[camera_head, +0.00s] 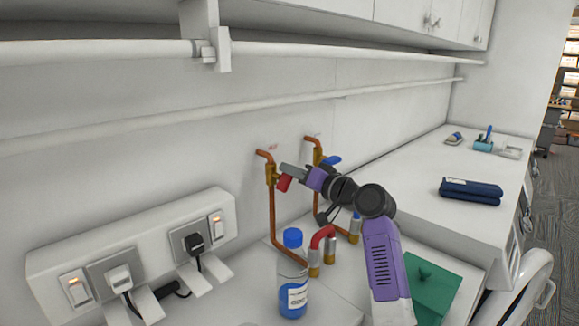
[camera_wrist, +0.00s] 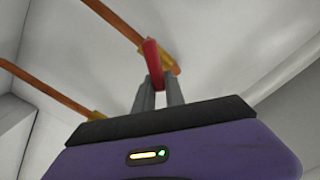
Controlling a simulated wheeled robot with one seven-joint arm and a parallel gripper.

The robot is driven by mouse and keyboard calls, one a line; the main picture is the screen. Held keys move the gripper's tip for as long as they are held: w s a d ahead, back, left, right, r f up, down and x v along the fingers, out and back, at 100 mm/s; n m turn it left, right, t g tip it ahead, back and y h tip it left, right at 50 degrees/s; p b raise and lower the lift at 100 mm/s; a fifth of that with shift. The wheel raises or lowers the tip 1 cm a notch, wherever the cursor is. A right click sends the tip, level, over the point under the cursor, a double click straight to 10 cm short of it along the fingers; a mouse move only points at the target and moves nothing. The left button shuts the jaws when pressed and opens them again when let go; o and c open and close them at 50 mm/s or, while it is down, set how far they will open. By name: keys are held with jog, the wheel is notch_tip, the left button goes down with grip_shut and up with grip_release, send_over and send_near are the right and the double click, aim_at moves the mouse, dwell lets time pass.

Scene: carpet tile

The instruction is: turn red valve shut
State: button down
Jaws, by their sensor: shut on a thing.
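The red valve handle (camera_head: 284,183) sits on the left copper pipe (camera_head: 272,215), by its brass valve body (camera_head: 270,174). My gripper (camera_head: 287,173) reaches it from the right and is shut on the red handle. In the wrist view the red handle (camera_wrist: 151,58) stands between the two grey fingers of my gripper (camera_wrist: 158,88), with the brass body (camera_wrist: 168,57) behind it. The lower part of the handle is hidden by the fingers. A second copper pipe (camera_head: 318,152) with a blue handle (camera_head: 331,161) stands just to the right, partly behind my arm.
A blue-capped bottle (camera_head: 293,275) stands in front of the pipes. A socket strip with plugs (camera_head: 130,255) is at the left. A green object (camera_head: 433,290) lies beside my arm. A folded dark blue cloth (camera_head: 471,190) lies on the right counter (camera_head: 400,172). White pipes (camera_head: 330,50) run along the wall above.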

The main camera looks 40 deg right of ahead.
jog(key=m, duration=0.1)
jog(key=m+p, duration=0.1)
jog(key=m, duration=0.1)
jog(key=shift+d+f+m+p, duration=0.25)
jog(key=shift+d+m+p, duration=0.1)
jog(key=shift+m+p, duration=0.05)
jog(key=shift+d+f+m+p, duration=0.1)
jog(key=shift+f+m+p, duration=0.2)
jog(key=shift+m+p, duration=0.6)
jog(key=shift+d+f+m+p, duration=0.1)
jog(key=shift+f+m+p, duration=0.25)
jog(key=shift+m, duration=1.1)
jog(key=shift+d+f+m+p, duration=0.1)
jog(key=shift+f+m+p, duration=0.2)
jog(key=shift+m+p, duration=0.6)
jog(key=shift+m, duration=0.35)
jog(key=c, duration=1.4)
grip_release()
jog(key=shift+s, duration=0.1)
